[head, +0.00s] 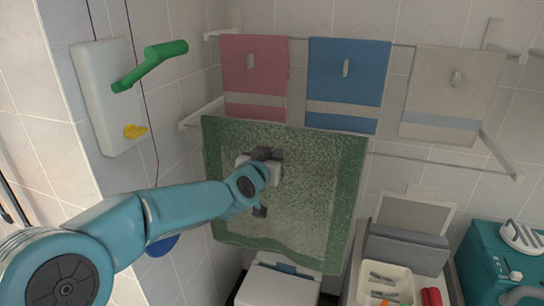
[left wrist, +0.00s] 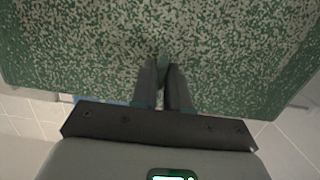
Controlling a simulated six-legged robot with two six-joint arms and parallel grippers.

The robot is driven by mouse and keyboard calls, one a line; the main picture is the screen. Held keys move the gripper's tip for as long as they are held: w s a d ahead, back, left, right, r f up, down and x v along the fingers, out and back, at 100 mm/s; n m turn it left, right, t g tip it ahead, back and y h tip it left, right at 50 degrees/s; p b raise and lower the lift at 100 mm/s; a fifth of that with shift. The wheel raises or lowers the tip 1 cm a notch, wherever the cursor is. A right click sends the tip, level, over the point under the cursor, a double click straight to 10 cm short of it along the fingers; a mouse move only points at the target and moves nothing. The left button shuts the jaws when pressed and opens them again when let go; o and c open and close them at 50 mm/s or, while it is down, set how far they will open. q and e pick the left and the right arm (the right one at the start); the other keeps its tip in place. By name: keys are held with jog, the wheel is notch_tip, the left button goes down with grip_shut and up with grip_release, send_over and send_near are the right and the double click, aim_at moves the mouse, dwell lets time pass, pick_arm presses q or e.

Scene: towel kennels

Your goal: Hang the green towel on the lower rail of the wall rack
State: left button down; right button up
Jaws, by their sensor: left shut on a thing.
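The green towel (head: 345,215), speckled pale with a plain green border, hangs spread out in front of the tiled wall. My left gripper (head: 262,172) is at the towel's upper middle, its fingertips mostly hidden in the head view. In the left wrist view, the two dark fingers (left wrist: 163,72) are close together on a small fold of the towel (left wrist: 230,50). The lower rail (head: 435,163) of the wall rack emerges right of the towel. The towel's top edge appears slightly above the rail line; I cannot tell whether it lies over the rail. My right gripper is not in view.
A pink towel (head: 254,70), a blue towel (head: 345,78) and a beige towel (head: 450,90) hang on the upper rail. A white wall panel (head: 103,90) with a green handle (head: 150,63) projects at left. A white bin (head: 278,285), tray (head: 398,292) and teal case (head: 483,262) stand below.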

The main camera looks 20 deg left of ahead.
pick_arm(q)
notch_tip(320, 180, down, 3)
jog(key=shift+r+b, duration=0.15)
jog(key=shift+b, duration=1.1)
jog(key=c, duration=0.6)
grip_release()
jog(key=shift+c, duration=0.2)
jog(key=s+b, duration=0.1)
jog(key=s, duration=0.8)
jog(key=shift+a, duration=0.15)
